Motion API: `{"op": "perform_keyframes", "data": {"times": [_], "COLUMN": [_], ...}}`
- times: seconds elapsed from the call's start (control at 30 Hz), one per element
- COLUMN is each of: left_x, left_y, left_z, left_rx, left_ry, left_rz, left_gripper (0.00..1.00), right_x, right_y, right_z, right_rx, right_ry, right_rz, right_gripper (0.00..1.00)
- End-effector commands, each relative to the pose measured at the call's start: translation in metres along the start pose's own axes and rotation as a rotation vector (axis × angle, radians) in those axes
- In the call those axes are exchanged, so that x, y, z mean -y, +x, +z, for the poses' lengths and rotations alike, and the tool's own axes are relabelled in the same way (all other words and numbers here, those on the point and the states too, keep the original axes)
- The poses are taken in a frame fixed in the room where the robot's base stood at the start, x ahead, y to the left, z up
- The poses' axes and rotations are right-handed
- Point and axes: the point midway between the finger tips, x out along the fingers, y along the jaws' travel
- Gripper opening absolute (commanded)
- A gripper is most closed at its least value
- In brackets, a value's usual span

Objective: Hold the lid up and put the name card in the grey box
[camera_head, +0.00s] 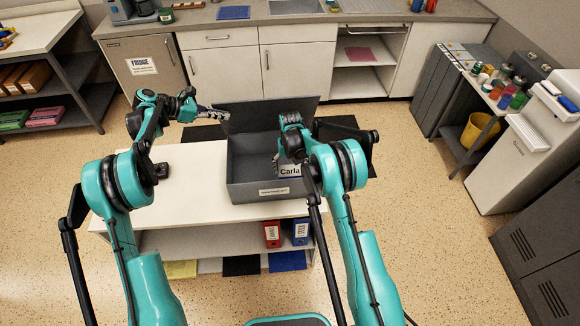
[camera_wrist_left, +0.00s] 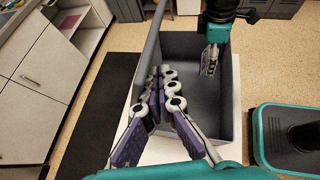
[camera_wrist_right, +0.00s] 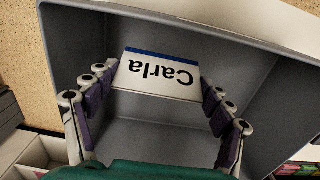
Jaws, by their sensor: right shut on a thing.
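The grey box (camera_head: 262,189) stands on the white-topped table, and its lid (camera_head: 268,114) is raised at the back. My left gripper (camera_head: 216,114) is at the lid's left edge. In the left wrist view its fingertips (camera_wrist_left: 161,72) are together beside the lid (camera_wrist_left: 151,45); whether they touch it I cannot tell. My right gripper (camera_wrist_right: 160,82) is shut on the white name card (camera_wrist_right: 155,88), which has a blue stripe and reads "Carla". The card also shows in the head view (camera_head: 290,171), over the box's open inside. The right fingers are partly hidden there by my arm.
The white tabletop (camera_head: 195,185) is clear to the left of the box. A red binder (camera_head: 272,234) and a blue binder (camera_head: 300,232) stand on the shelf below.

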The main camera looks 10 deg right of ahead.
Motion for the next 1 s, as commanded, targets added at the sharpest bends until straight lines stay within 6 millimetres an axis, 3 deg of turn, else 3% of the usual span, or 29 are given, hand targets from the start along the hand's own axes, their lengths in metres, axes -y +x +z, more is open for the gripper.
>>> {"op": "perform_keyframes", "data": {"times": [1.0], "left_x": [0.0], "left_y": [0.0], "left_z": [0.0], "left_rx": [0.0], "left_ry": [0.0], "left_rz": [0.0], "left_gripper": [0.0], "right_x": [0.0], "right_y": [0.029], "right_z": [0.0], "right_rx": [0.0], "right_ry": [0.0], "right_rz": [0.0], "right_gripper": [0.67]}}
